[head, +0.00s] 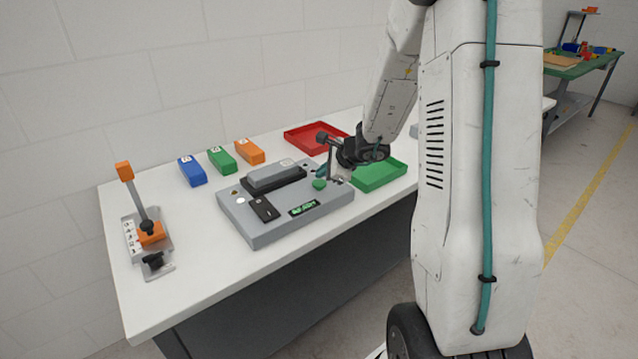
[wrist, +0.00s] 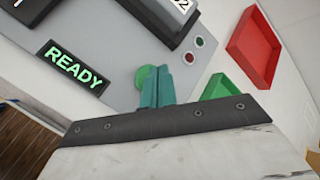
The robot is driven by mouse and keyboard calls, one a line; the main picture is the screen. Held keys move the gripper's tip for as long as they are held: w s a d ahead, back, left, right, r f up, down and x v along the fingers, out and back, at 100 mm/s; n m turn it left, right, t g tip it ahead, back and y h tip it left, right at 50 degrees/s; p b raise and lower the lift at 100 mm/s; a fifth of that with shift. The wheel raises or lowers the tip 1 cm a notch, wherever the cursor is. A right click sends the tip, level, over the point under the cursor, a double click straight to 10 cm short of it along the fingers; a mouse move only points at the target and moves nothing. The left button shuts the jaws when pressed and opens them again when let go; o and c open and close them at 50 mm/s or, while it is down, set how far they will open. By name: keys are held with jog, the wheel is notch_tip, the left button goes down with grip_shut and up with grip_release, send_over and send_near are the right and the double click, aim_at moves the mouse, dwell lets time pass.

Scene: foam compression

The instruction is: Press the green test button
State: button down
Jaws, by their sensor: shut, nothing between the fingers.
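The grey test machine (head: 265,228) sits on the white table, with a dark pad and block on its top. Its green button (head: 319,184) is at the machine's right front; in the wrist view the green button (wrist: 142,77) shows partly behind my fingers. My gripper (head: 321,172) is shut and empty, its teal fingertips (wrist: 157,72) over or beside the button. I cannot tell whether they touch it. A display (wrist: 72,67) reads READY in green.
Blue (head: 192,170), green (head: 221,159) and orange (head: 249,151) blocks stand behind the machine. A red tray (head: 300,138) and a green tray (head: 385,172) lie to the right. A lever fixture (head: 148,240) stands at the left. The table's front is clear.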

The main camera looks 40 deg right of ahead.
aim_at(323, 183)
jog(key=shift+f, duration=0.1)
jog(key=shift+f, duration=0.35)
jog(key=shift+f, duration=0.45)
dwell(0.9)
jog(key=shift+r, duration=0.9)
jog(key=shift+r, duration=2.5)
